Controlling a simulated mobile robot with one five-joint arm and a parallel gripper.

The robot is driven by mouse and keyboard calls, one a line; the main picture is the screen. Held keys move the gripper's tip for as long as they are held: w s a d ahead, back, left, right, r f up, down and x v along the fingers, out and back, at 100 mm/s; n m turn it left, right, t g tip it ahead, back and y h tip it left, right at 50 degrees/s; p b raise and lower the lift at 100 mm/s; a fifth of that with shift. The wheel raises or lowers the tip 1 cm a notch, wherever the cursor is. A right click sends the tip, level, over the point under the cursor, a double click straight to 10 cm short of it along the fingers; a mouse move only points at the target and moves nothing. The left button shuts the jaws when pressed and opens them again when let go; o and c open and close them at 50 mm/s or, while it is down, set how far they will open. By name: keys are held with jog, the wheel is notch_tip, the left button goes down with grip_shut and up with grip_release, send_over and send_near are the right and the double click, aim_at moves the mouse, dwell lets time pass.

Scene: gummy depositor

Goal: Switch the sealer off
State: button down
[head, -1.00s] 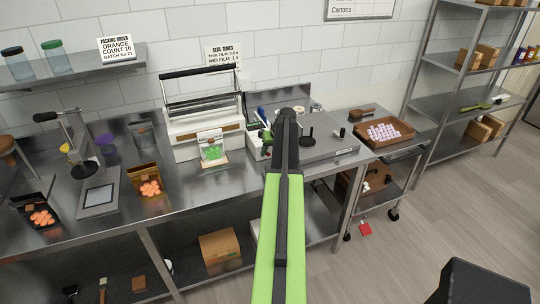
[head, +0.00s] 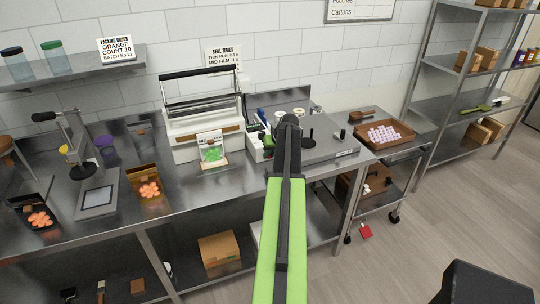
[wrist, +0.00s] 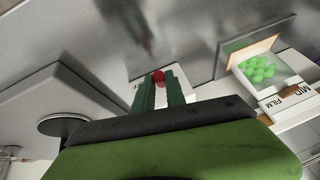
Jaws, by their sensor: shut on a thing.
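The sealer (head: 205,133) is a white machine with a raised dark bar, on the steel bench against the wall. A clear pouch of green gummies (head: 212,151) stands at its front and also shows at the right of the wrist view (wrist: 260,70). In the wrist view my gripper (wrist: 160,80) has its two dark green fingers close around a small round red part (wrist: 158,77), which sits against a white surface. Whether this red part is the sealer's switch I cannot tell.
A grey plate with a black post (head: 309,142) is behind my arm. Left are an orange-gummy carton (head: 147,178) and a scale (head: 98,195). A cart with a brown tray (head: 384,145) stands right.

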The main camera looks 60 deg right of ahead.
aim_at(271, 169)
jog(key=b, duration=0.1)
jog(key=f+t+b, duration=0.1)
jog(key=s+f+h+b, duration=0.1)
jog(key=b, duration=0.1)
jog(key=shift+a+f+t, duration=0.2)
jog(key=shift+a+t, duration=0.1)
jog(key=shift+a, duration=0.05)
jog(key=f+t+h+b, duration=0.1)
jog(key=t+b, duration=0.1)
jog(key=b, duration=0.3)
jog(key=shift+s+f+h, duration=0.1)
jog(key=shift+f+h, duration=0.05)
jog(key=shift+h, duration=0.15)
jog(key=t+b, duration=0.1)
jog(key=b, duration=0.1)
jog(key=t+h+b, duration=0.1)
jog(key=b, duration=0.1)
jog(key=shift+f+n+b, duration=0.3)
jog(key=shift+f+b, duration=0.1)
jog(key=t+b, duration=0.1)
jog(key=b, duration=0.1)
jog(key=shift+f+h+b, duration=0.1)
jog(key=shift+h+b, duration=0.25)
jog(key=shift+h, duration=0.05)
jog(key=shift+d, duration=0.1)
jog(key=shift+r+t+h+b, duration=0.25)
jog(key=shift+t+h+b, duration=0.05)
jog(key=shift+t+b, duration=0.15)
